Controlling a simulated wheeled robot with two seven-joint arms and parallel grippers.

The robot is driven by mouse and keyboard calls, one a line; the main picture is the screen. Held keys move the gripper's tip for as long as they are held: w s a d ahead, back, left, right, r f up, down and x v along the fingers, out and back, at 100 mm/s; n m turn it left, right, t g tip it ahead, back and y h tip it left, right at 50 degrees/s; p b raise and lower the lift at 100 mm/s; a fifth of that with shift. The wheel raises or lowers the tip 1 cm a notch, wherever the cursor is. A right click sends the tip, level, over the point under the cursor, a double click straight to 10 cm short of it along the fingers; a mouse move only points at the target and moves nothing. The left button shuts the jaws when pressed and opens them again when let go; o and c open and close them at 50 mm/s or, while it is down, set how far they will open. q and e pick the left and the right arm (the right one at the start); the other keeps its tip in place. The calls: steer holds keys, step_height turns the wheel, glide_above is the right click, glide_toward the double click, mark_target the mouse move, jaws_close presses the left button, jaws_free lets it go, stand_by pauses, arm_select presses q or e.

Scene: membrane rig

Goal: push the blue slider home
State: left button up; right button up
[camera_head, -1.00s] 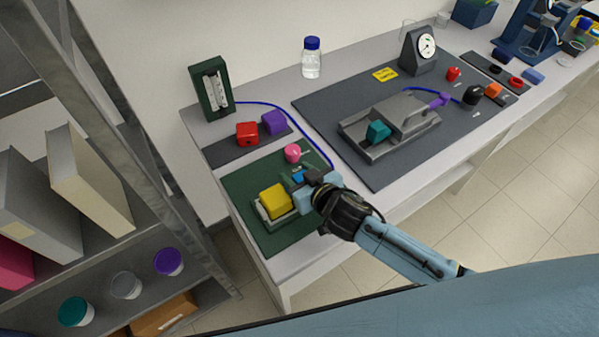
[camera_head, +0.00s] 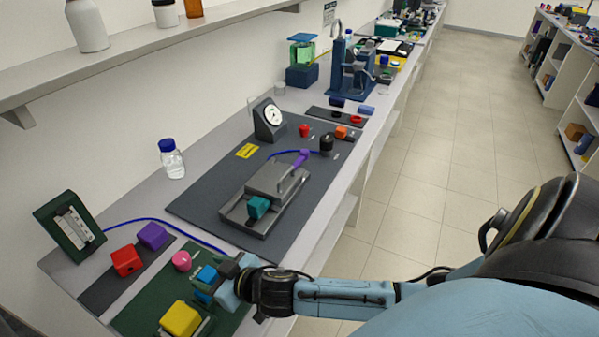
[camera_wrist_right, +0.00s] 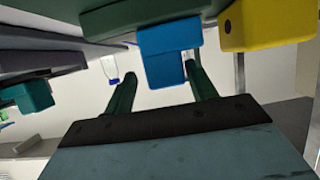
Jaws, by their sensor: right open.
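The blue slider (camera_head: 207,273) sits on the green board (camera_head: 143,317) at the lower left of the head view, beside a yellow block (camera_head: 180,318). In the right wrist view the blue slider (camera_wrist_right: 170,60) shows ahead of my fingers, with the yellow block (camera_wrist_right: 265,25) to its right. My right gripper (camera_head: 213,283) is at the blue slider and partly hides it. Its jaws (camera_wrist_right: 160,78) are open, one finger on each side of the slider in the picture. I cannot tell whether they touch it. My left gripper is not in view.
A pink knob (camera_head: 182,261), red block (camera_head: 126,260) and purple block (camera_head: 153,236) stand near the slider. A blue cable runs behind them from the green gauge (camera_head: 70,228). A grey fixture with a teal block (camera_head: 258,207) stands beyond. A capped bottle (camera_head: 172,160) is at the back.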

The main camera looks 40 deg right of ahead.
steer(key=s+d+h, duration=0.1)
steer(key=s+d, duration=0.1)
steer(key=s, duration=0.1)
steer(key=s+d+m+g+h, duration=0.1)
steer(key=s+d, duration=0.1)
steer(key=s, duration=0.2)
steer(key=s+d+h+b, duration=0.1)
steer(key=s+d, duration=0.1)
steer(key=s, duration=0.2)
steer(key=shift+d+r+m+g, duration=0.15)
steer(key=shift+r+m+g, duration=0.15)
steer(key=shift+m+g, duration=0.1)
steer(key=s+d+f+g+h+b, duration=0.1)
steer(key=s+f+g, duration=0.2)
steer(key=f, duration=0.7)
steer(key=s+d+f+g+b, duration=0.2)
steer(key=s+f, duration=0.3)
steer(key=f, duration=0.5)
steer(key=shift+f+g+h, duration=0.25)
steer(key=shift+g+h, duration=0.15)
steer(key=shift+c, duration=0.2)
